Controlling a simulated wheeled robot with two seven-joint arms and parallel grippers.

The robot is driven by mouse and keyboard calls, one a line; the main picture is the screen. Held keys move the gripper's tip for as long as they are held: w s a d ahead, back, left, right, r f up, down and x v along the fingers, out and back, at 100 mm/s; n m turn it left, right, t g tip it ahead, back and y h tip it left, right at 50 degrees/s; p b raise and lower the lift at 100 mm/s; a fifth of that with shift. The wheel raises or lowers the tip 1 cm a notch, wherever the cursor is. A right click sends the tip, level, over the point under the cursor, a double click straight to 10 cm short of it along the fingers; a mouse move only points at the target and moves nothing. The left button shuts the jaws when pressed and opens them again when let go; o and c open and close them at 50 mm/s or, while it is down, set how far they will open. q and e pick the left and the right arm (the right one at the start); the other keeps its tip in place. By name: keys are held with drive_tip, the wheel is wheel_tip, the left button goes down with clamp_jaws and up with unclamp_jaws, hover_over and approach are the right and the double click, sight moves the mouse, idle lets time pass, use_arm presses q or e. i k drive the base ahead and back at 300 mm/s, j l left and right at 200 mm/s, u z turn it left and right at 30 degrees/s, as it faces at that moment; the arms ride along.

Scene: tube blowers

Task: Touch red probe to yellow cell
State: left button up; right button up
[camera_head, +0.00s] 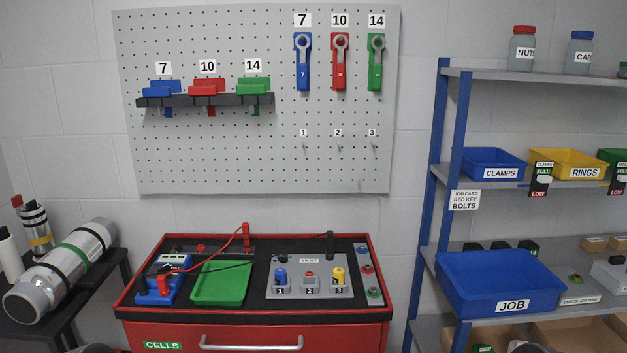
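The red probe (246,235) stands upright at the back of the red cabinet's black top, and a red lead runs from it towards the blue meter (160,284) at left. The yellow cell (338,276) stands upright in position 3 of the grey test block (296,292), at the right of the top. A blue cell (281,277) is in position 1, and a low red-topped piece (309,275) is at position 2. The red probe is apart from the yellow cell, to its left and behind it.
A black probe (330,243) stands behind the test block, with a dark lead crossing the top. A green tray (221,283) lies between meter and block. A pegboard (220,150) is behind, shelving (500,76) at right, and a side table with a large cylinder (62,268) at left.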

sight(246, 235)
drive_tip(key=i+j, duration=0.85)
drive_tip(key=j, duration=0.15)
